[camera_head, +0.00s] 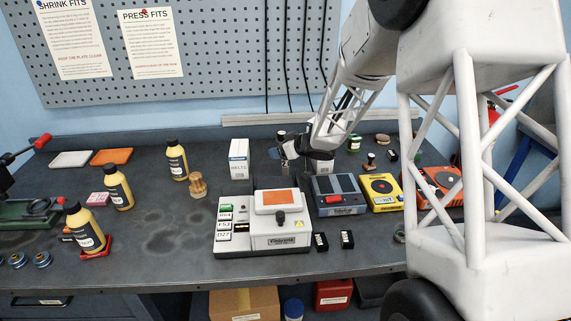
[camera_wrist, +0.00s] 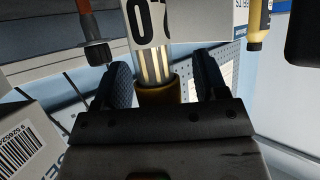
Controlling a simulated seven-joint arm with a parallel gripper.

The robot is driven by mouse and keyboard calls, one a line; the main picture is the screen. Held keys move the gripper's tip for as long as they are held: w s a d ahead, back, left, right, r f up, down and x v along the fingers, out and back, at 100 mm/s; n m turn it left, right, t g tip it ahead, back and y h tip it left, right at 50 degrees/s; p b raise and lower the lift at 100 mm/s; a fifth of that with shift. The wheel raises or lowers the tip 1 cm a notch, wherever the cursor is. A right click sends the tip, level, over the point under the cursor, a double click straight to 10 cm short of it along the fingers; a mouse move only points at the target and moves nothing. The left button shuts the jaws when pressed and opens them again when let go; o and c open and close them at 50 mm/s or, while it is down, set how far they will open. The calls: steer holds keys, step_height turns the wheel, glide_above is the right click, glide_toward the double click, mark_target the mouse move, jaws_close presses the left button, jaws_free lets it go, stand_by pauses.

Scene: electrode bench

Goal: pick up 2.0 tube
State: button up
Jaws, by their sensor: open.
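A clear tube (camera_wrist: 150,62) with bright rods inside, a brass-coloured end and a white label stands between my gripper's fingers in the wrist view. The label shows a "0" and part of another character cut off by the frame edge, so I cannot read it whole. My gripper (camera_wrist: 165,85) is open, with one dark finger on each side of the tube; a gap shows on the left, and contact on the right is unclear. In the head view my gripper (camera_head: 300,153) is at the back of the bench, right of the white box, and largely hides the tube there.
The white MELTS box (camera_head: 239,159) stands close left of my gripper. The white device with an orange top (camera_head: 277,197) is in front, and a grey-blue device (camera_head: 338,193) is front right. Yellow bottles (camera_head: 177,161) stand left.

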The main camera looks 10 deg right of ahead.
stand_by(0.4)
jaws_close()
steer(key=shift+r, duration=0.1)
steer(key=shift+r, duration=4.95)
